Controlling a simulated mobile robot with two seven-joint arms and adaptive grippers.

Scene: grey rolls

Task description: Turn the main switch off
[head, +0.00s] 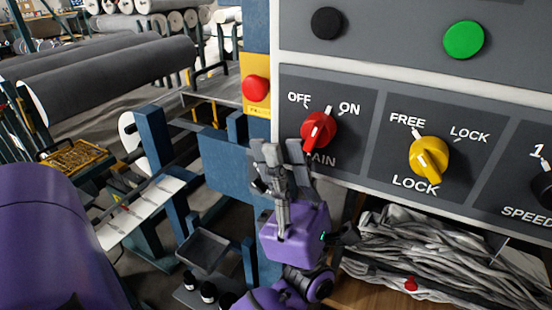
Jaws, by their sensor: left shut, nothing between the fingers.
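The main switch (318,130) is a red rotary knob on the grey control panel, with OFF printed at its upper left and ON at its upper right. Its white-tipped ridge leans up and right, toward ON. The MAIN label below it is partly hidden by my gripper. My left gripper (281,153) is purple with grey fingers pointing up. It is shut and empty, just below and left of the red knob. The fingertips look close to the knob, but I cannot tell whether they touch it. My right gripper is not in view.
A yellow knob (429,157) marked FREE and LOCK sits right of the main switch. A green button (463,40) and a black button (327,23) are above. A red button (256,88) on a yellow plate is at left. Grey cables (430,250) fill the space below the panel.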

